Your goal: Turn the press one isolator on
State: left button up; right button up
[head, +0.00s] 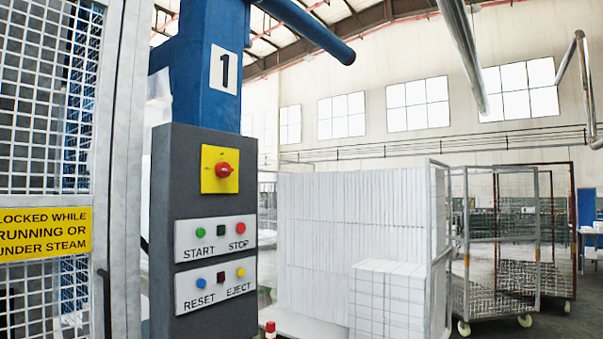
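The press one isolator (223,169) is a red rotary knob on a square yellow plate, near the top of a dark grey control box (163,220). The knob's handle lies roughly level, pointing to the right. The box is on a blue column with a white plate marked "1" (223,69) above it. Below the isolator are a panel with START and STOP buttons (215,238) and a panel with RESET and EJECT buttons (215,286). Neither of my grippers shows in the head view.
A mesh guard gate (125,170) with a yellow warning sign (44,232) stands at the left. White foam blocks (320,240) are stacked right of the box. Wheeled mesh cages (495,245) stand further right. A small red-topped object (270,328) is at the bottom.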

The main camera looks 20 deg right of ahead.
aim_at(224, 170)
jog(key=z, duration=0.15)
jog(key=i+l+u, duration=0.2)
jog(key=u, duration=0.3)
jog(key=l+u, duration=0.5)
jog(key=i+l+u, duration=0.15)
jog(key=l, duration=0.4)
jog(key=l+u, duration=0.1)
jog(key=l, duration=0.45)
jog(key=i, duration=0.05)
